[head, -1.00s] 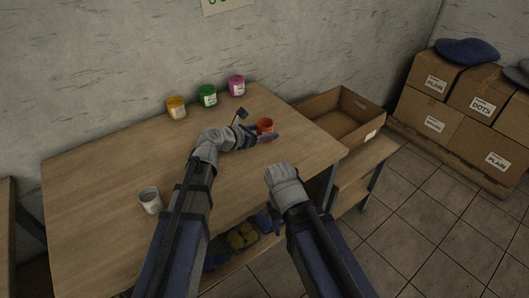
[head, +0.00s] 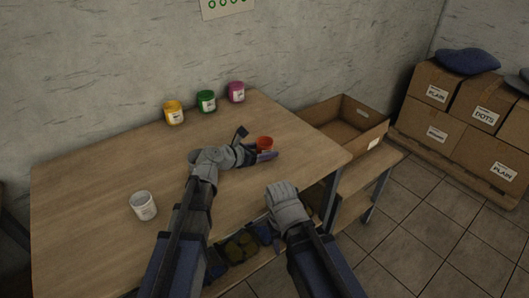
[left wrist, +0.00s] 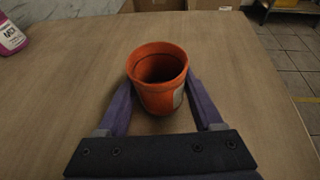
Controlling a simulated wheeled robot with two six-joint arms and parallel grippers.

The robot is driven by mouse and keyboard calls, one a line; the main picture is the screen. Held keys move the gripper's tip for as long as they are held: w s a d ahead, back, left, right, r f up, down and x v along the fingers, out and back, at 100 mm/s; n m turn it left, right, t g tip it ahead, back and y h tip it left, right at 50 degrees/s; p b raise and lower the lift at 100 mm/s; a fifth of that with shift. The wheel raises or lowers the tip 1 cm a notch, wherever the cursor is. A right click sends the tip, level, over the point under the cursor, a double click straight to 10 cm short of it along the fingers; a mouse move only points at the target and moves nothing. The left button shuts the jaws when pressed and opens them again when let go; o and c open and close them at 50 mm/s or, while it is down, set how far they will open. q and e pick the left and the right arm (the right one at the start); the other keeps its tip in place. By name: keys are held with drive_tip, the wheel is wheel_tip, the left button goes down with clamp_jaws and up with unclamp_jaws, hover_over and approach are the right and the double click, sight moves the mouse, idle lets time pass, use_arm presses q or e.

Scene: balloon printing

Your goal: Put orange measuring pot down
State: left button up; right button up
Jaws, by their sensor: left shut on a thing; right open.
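The orange measuring pot (head: 264,142) is upright at the right part of the wooden table (head: 90,185). In the left wrist view the pot (left wrist: 158,88) is open at the top, looks empty inside and has a pale label on its side. My left gripper (head: 262,152) is shut on it, with a purple finger on each side of the pot (left wrist: 160,104). The pot is at or just above the tabletop; I cannot tell if it touches. My right gripper (head: 284,190) is at the table's front edge, its fingers hidden behind the grey wrist, and it holds nothing that I can see.
Yellow (head: 174,114), green (head: 206,102) and magenta (head: 236,92) jars stand along the back edge. A white cup (head: 144,206) stands at the front left. An open cardboard box (head: 318,110) is right of the table. Stacked boxes (head: 436,120) stand farther right.

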use_arm(q)
drive_tip(key=shift+f, duration=0.1)
drive_tip(key=o, duration=1.4)
drive_tip(key=shift+r, duration=0.25)
drive_tip(key=p+v, duration=0.4)
drive_tip(key=v, duration=0.6)
drive_tip(key=shift+s+a, duration=0.15)
drive_tip(key=shift+s, duration=0.1)
drive_tip(key=shift+s+a+r+p, duration=0.25)
drive_tip(key=shift+s+a+p, duration=0.1)
drive_tip(key=shift+s+a, duration=0.15)
drive_tip(key=shift+r, duration=0.1)
